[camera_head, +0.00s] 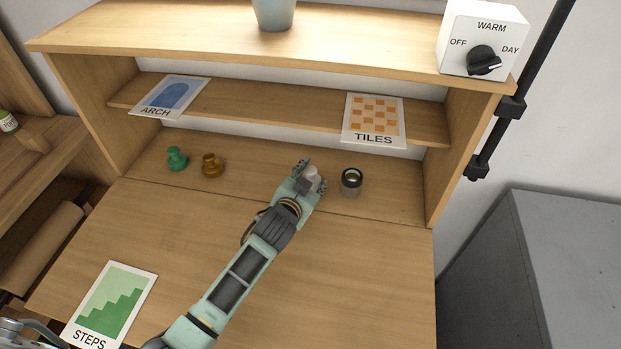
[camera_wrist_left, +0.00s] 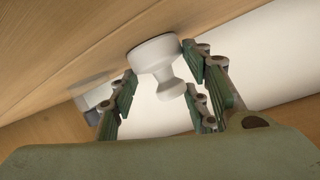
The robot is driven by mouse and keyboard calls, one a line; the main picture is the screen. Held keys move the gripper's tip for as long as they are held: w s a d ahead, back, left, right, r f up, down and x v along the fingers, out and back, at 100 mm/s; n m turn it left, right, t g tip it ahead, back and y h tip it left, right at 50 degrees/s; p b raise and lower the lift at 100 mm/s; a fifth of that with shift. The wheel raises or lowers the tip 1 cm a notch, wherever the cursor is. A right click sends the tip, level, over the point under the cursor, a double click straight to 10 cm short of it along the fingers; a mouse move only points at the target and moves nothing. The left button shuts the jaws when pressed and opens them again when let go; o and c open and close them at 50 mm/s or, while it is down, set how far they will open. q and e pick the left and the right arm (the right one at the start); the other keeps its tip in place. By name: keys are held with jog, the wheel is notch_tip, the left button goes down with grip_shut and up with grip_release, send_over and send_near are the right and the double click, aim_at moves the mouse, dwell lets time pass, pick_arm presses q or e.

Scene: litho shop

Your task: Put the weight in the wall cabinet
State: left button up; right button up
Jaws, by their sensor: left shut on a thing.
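My left gripper (camera_head: 312,176) is shut on a white, knob-shaped weight (camera_head: 313,172), at the lower level of the wooden shelf unit. In the left wrist view the weight (camera_wrist_left: 155,55) shows a wide round end and a narrower neck, between the green finger pads of the gripper (camera_wrist_left: 160,95). I cannot tell whether it touches the wood. A green knob-shaped piece (camera_head: 177,159) and a brown one (camera_head: 212,165) stand to the left. I cannot tell whether the shelf unit (camera_head: 270,50) is the wall cabinet. My right gripper is not in view.
A dark-and-silver cylinder (camera_head: 351,183) stands just right of the gripper. ARCH (camera_head: 170,97) and TILES (camera_head: 374,120) cards lean on the middle shelf. A STEPS card (camera_head: 111,303) lies front left. A dial box (camera_head: 482,40) and pot (camera_head: 273,13) stand on top. A grey cabinet (camera_head: 560,270) stands right.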

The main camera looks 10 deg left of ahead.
pick_arm(q)
jog(key=o, duration=1.4)
jog(key=shift+f, duration=0.1)
jog(key=shift+s, duration=0.1)
jog(key=v, duration=1.2)
jog(key=shift+a, duration=0.1)
